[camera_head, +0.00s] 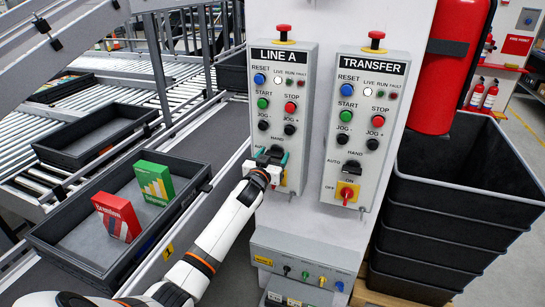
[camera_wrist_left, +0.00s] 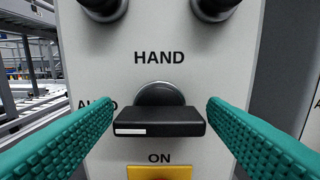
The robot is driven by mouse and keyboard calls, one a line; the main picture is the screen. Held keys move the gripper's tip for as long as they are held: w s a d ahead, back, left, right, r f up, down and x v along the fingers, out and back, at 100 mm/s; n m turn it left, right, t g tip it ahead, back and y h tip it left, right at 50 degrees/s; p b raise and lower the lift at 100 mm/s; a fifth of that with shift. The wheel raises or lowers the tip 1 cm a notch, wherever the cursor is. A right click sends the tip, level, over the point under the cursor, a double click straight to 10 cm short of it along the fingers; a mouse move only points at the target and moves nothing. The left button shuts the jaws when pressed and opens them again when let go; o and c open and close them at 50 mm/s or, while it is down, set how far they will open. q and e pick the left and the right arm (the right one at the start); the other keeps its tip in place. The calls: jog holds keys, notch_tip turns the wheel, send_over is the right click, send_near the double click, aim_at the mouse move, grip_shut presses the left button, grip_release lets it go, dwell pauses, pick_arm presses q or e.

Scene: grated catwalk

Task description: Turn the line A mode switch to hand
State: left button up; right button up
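The LINE A panel (camera_head: 300,115) is on the left of the grey cabinet face. Its mode switch is a black bar knob (camera_wrist_left: 160,121) lying level below the word HAND in the left wrist view. The knob's white mark is at its left end, on the AUTO side. My left gripper (camera_head: 269,158) is at this switch and largely hides it in the head view. In the left wrist view its teal fingers (camera_wrist_left: 162,108) stand apart, one at each end of the knob. I cannot tell whether they touch it. My right gripper is not in view.
A similar TRANSFER panel (camera_head: 375,105) is close on the right, with its own mode switch (camera_head: 351,168). A yellow plate (camera_wrist_left: 160,173) sits below the LINE A knob. Buttons are above. Black crates (camera_head: 455,205) stand right, and a tray (camera_head: 75,258) with two boxes lies left.

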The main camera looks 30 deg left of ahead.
pick_arm(q)
jog(key=c, duration=0.7)
jog(key=shift+m, duration=1.3)
jog(key=m, duration=0.6)
jog(key=shift+d+f, duration=0.1)
jog(key=shift+d, duration=0.05)
jog(key=m, duration=0.4)
jog(key=shift+m+b, duration=0.3)
jog(key=shift+m, duration=0.1)
jog(key=m, duration=0.4)
jog(key=shift+f, duration=0.1)
jog(key=shift+m, duration=0.4)
